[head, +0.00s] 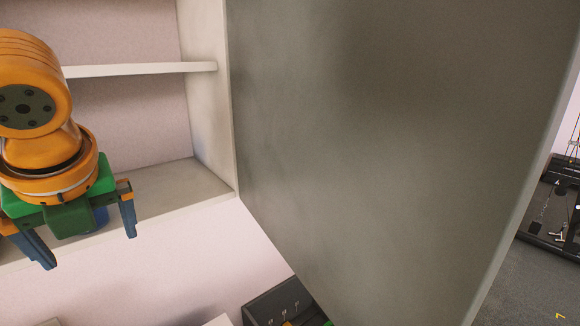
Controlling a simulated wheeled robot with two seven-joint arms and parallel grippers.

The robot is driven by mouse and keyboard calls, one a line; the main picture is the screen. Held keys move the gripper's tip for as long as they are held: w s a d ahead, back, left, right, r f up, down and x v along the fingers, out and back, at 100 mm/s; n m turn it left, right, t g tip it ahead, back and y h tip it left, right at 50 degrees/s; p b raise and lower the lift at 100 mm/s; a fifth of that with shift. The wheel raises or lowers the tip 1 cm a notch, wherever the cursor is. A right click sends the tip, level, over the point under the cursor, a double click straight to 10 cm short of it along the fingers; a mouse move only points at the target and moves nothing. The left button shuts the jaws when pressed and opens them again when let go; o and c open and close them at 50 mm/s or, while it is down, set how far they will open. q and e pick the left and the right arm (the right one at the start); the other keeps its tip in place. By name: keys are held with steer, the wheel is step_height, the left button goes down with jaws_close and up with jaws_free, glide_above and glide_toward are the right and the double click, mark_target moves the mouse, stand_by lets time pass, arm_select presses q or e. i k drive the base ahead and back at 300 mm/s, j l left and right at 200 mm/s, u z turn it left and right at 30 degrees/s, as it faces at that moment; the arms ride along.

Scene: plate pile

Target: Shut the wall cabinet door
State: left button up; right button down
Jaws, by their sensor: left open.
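The wall cabinet (208,118) is at the upper left with its inside showing. Its door (390,150) is a large grey-green panel standing open, hinged at the cabinet's right side and filling the middle and right of the head view. My left gripper (88,250) is at the left, in front of the cabinet opening, with its fingers apart and pointing down. It is apart from the door, to the left of it. A small blue thing behind the left gripper is mostly hidden. My right gripper is not in view.
The cabinet has a shelf (140,69) and a bottom board (185,183). Below it is a pale wall (215,245). A dark box-like thing (280,298) sits low under the door. Dark equipment (550,210) stands beyond the door's right edge.

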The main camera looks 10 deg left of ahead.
mark_target(394, 154)
steer(key=k+l, duration=0.15)
steer(key=l, duration=0.25)
steer(key=k+l, duration=0.2)
steer(key=l, duration=0.15)
steer(key=k+l, duration=0.15)
steer(key=l, duration=0.25)
